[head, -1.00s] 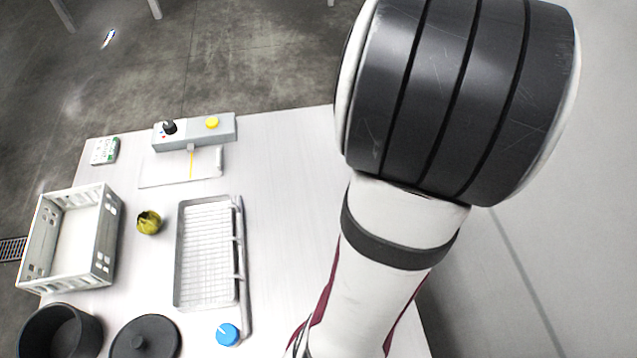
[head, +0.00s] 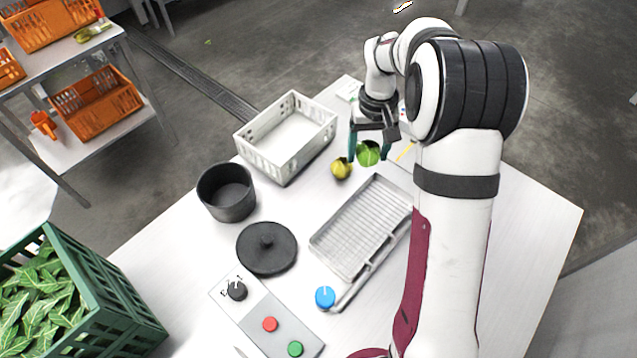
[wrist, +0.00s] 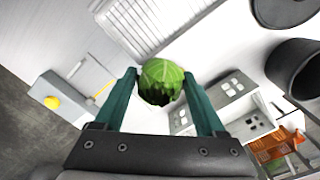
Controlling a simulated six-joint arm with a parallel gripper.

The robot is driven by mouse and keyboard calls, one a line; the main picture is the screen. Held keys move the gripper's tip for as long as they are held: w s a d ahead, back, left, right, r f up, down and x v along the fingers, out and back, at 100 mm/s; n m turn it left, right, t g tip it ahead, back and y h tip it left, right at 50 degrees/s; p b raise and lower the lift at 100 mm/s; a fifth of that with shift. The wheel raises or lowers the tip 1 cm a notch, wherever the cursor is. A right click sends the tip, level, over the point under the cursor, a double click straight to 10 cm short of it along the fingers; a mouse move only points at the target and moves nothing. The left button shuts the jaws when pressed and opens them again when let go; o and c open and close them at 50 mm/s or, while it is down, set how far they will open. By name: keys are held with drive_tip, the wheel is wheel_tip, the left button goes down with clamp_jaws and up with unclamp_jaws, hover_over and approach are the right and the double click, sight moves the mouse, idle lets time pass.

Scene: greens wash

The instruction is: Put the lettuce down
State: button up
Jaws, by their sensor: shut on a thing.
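The green lettuce (head: 368,153) is a round leafy head between the two dark green fingers of my gripper (head: 369,150). In the wrist view the lettuce (wrist: 161,74) sits at the fingertips of my gripper (wrist: 160,77), which is shut on it from both sides. Its pale green leaf veins show, with a dark patch on its near side. It appears near the table (head: 530,215), between the white crate and the wire rack; whether it touches the table I cannot tell.
A yellowish, browned head (head: 341,169) lies just left of the lettuce. Close by are the white crate (head: 262,158) and the wire rack tray (head: 330,250). A black pot (head: 228,205), its lid (head: 266,250) and a button panel (head: 262,312) stand nearer. A green crate (head: 120,300) holds leaves.

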drive_tip(key=w+a+n, duration=0.3)
drive_tip(key=a+n, duration=0.1)
drive_tip(key=a, duration=1)
drive_tip(key=n, duration=0.5)
approach(232, 201)
wheel_tip(232, 201, down, 5)
drive_tip(key=shift+s+f, duration=0.1)
drive_tip(key=shift+f, duration=0.3)
drive_tip(key=shift+f, duration=0.1)
drive_tip(key=o, duration=1.3)
